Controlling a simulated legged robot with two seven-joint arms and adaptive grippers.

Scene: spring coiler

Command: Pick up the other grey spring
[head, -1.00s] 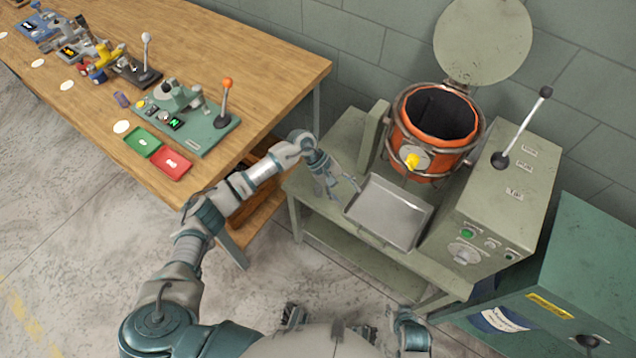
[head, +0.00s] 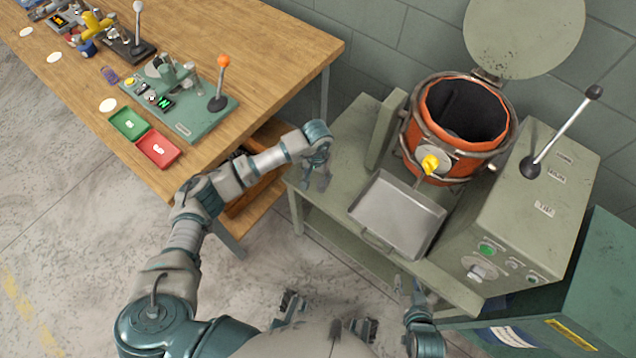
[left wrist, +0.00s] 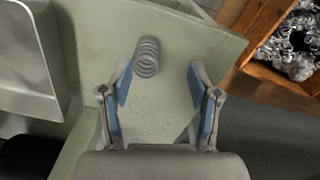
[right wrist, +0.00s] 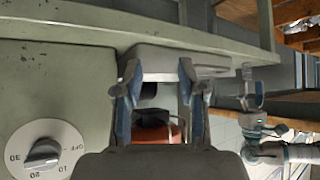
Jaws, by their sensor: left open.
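A grey coil spring (left wrist: 147,57) is on the pale green surface of the stand in the left wrist view. My left gripper (left wrist: 160,82) is open and empty, with the spring ahead of its blue-padded fingers, nearer the left finger. In the head view my left gripper (head: 319,180) hangs over the left end of the stand, beside the metal tray (head: 376,240); I cannot make out the spring there. My right gripper (head: 407,288) is at the front of the stand. In the right wrist view it (right wrist: 157,80) has its fingers apart with nothing held.
An orange pot (head: 425,160) with its lid raised stands behind the tray. A control box (head: 530,225) with a lever is to the right. A wooden bench (head: 270,60) stands left. The left wrist view shows a wooden crate (left wrist: 245,45) of shiny metal parts.

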